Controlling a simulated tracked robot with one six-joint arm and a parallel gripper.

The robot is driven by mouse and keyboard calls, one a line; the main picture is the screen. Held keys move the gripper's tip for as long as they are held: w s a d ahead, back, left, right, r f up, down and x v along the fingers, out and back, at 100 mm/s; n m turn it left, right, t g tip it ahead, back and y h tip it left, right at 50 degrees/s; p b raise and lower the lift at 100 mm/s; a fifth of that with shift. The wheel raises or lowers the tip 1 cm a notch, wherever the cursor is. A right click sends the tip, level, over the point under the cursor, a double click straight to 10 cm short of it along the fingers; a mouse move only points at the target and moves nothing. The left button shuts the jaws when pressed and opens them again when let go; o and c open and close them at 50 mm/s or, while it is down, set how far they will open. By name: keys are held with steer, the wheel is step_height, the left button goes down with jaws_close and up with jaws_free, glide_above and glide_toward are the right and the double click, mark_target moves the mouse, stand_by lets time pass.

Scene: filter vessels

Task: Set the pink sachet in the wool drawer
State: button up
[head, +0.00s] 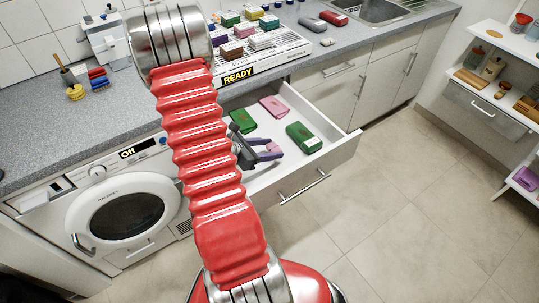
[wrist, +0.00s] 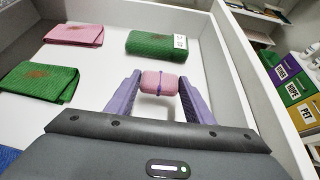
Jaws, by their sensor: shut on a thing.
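The pink sachet (wrist: 151,82), banded with a thin purple tie, is between the purple fingers of my gripper (wrist: 160,88) in the wrist view. My gripper (head: 267,149) is shut on it, inside the open drawer (head: 340,148) in the head view. I cannot tell whether the sachet touches the drawer floor. In the drawer lie a folded pink cloth (wrist: 74,33), a folded green cloth (wrist: 40,82) and a green knitted bundle (wrist: 156,43) with a white label. These also show in the head view as the pink cloth (head: 273,107), green cloth (head: 243,121) and green bundle (head: 303,137).
The drawer's right wall (wrist: 232,75) stands close to my gripper. A washing machine (head: 122,215) is left of the drawer. Labelled bins (wrist: 297,88) stand outside the drawer at right.

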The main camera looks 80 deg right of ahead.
steer(key=shift+f, duration=1.75)
steer(key=shift+f, duration=0.1)
steer(key=o, duration=1)
steer(key=shift+w+a+r, duration=0.3)
steer(key=shift+w+r, duration=0.05)
steer(key=shift+r, duration=0.05)
steer(key=v, duration=1.1)
steer(key=shift+a, duration=0.1)
